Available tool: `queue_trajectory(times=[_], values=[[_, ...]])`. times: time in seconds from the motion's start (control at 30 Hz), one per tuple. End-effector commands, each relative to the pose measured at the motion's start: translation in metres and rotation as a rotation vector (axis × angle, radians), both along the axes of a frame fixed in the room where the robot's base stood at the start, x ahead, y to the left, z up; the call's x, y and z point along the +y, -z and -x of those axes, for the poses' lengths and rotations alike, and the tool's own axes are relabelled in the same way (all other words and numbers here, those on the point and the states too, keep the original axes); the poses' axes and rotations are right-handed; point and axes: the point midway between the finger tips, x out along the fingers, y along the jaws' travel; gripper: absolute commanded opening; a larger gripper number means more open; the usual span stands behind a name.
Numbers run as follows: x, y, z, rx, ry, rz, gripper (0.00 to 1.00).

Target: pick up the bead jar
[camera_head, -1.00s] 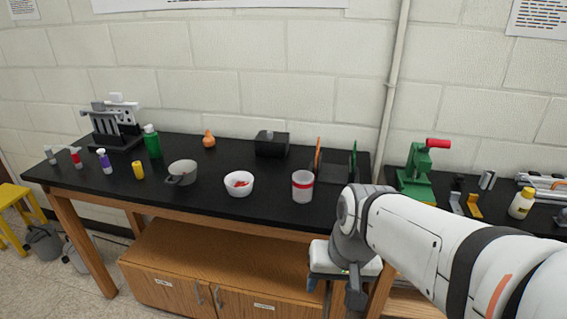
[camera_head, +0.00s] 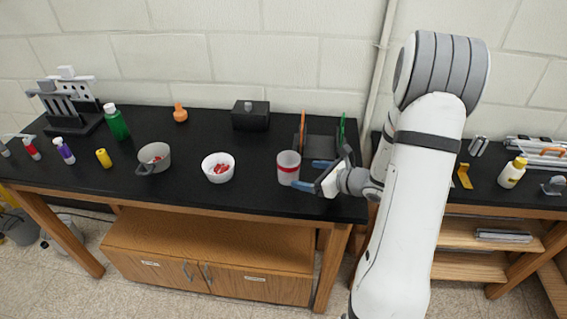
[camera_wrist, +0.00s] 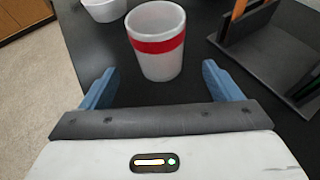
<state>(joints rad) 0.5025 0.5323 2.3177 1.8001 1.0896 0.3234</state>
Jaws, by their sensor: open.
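The bead jar appears to be the translucent whitish jar with a red band (camera_head: 288,168), upright on the black bench top near its front edge. It also shows in the wrist view (camera_wrist: 158,58), straight ahead, its lower part seen between the fingertips. My gripper (camera_head: 307,174) is open and empty, just right of the jar in the head view, with its blue fingers pointing at it. In the wrist view the fingers (camera_wrist: 159,76) stand one to each side with gaps to the jar. No contact shows.
A black holder with orange and green uprights (camera_head: 322,145) stands close behind my gripper. A white bowl with red contents (camera_head: 218,168) and a grey pot (camera_head: 154,157) stand left of the jar. A black box (camera_head: 250,116) is farther back. The bench between bowl and jar is clear.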

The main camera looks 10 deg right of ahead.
Motion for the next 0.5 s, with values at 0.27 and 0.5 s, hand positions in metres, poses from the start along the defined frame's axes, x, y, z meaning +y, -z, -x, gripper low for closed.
queue_trajectory(times=[0.27,0.5], values=[[0.018,0.011,-0.021,0.005,0.008,-0.010,0.84],[0.045,0.020,-0.044,0.006,0.001,-0.010,0.84]])
